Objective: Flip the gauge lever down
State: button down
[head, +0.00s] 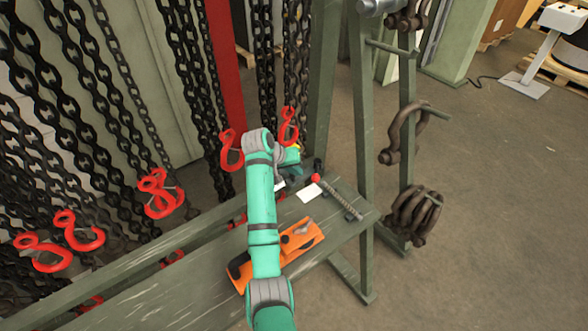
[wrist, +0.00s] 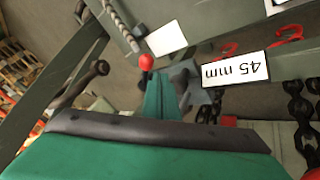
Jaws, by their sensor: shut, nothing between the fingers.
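The gauge lever shows as a red ball knob (head: 316,178) near the right end of the green bench, beside a white card (head: 308,193). The red knob (wrist: 146,62) also shows in the wrist view, just past the tip of my gripper (wrist: 160,85). A white "45 mm" label (wrist: 235,70) is to the right, upside down. My gripper is shut and empty, close to the knob; I cannot tell whether it touches. In the head view my gripper (head: 292,157) is partly hidden by my arm. The lever's stem and tilt are not clear.
An orange tool (head: 300,238) lies on the bench under my arm. A short chain strip (head: 342,200) lies right of the card. Chains with red hooks (head: 160,195) hang at left and behind.

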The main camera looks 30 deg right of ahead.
jog(key=x, duration=0.5)
jog(key=shift+s+d, duration=0.35)
jog(key=shift+d, duration=0.05)
jog(key=shift+w+d+f, duration=0.15)
jog(key=shift+d+f, duration=0.05)
jog(key=shift+f, duration=0.2)
